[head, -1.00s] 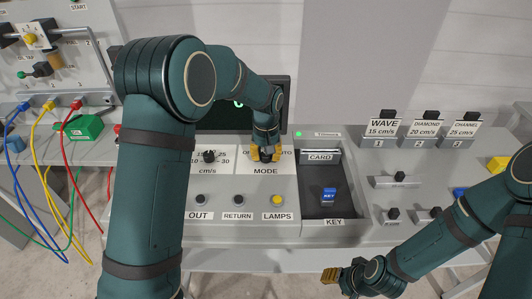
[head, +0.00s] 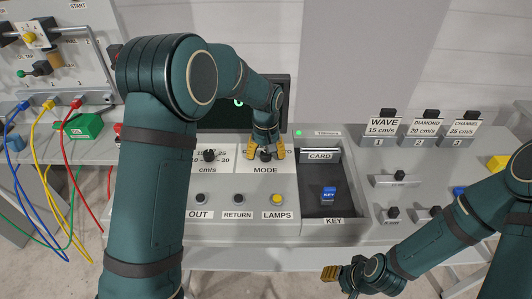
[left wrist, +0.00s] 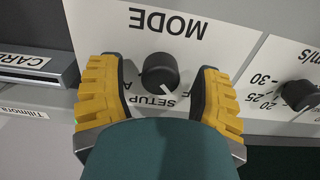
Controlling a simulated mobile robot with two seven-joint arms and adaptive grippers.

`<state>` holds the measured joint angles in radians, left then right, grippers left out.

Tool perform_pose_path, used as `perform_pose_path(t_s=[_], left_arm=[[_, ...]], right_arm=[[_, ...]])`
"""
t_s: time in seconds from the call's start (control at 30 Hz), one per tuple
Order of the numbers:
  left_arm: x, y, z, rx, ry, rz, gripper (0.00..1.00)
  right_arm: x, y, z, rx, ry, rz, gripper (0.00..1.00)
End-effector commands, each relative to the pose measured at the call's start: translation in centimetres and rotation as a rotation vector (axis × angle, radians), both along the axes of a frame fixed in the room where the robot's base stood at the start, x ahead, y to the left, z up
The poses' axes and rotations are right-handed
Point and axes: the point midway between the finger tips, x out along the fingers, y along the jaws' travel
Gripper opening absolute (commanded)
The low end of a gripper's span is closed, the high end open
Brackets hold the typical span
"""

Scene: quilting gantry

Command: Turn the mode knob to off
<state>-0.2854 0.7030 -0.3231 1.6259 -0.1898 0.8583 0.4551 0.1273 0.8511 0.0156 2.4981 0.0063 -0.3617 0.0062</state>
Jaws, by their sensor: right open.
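The mode knob (left wrist: 160,72) is a round black knob on the white panel, labelled MODE. In the head view the knob (head: 265,155) shows between my left fingertips. Its white mark points to the lower right in the left wrist view, just right of the word SETUP; the OFF label is not readable there. My left gripper (head: 265,152) is open, with one yellow finger on each side of the knob and a visible gap to both in the left wrist view (left wrist: 160,95). My right gripper (head: 340,274) is low in the head view, away from the panel, open and seemingly empty.
A speed knob (head: 208,156) sits left of the mode knob. Below are the OUT, RETURN and LAMPS buttons (head: 277,199). Right is a dark tray (head: 312,208) with a card slot and blue key (head: 328,194). A dark screen (head: 225,118) stands behind.

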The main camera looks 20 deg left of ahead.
Motion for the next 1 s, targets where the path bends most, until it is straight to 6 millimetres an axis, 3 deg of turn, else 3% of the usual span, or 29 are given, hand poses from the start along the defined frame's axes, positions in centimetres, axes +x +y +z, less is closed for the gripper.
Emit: perform_pose_path(t_s=[0.23,0.7,1.0], left_arm=[[0.1,0.0,1.2,0.000,-0.002,-0.001,0.65],[0.0,0.0,10.0,-0.001,-0.002,0.000,0.65],[0.0,0.0,12.0,0.000,0.000,-0.001,0.65]], right_arm=[[0.0,0.0,0.0,0.000,0.000,0.000,0.47],[0.0,0.0,0.0,0.000,0.000,0.000,0.47],[0.0,0.0,0.0,0.000,0.000,0.000,0.47]])
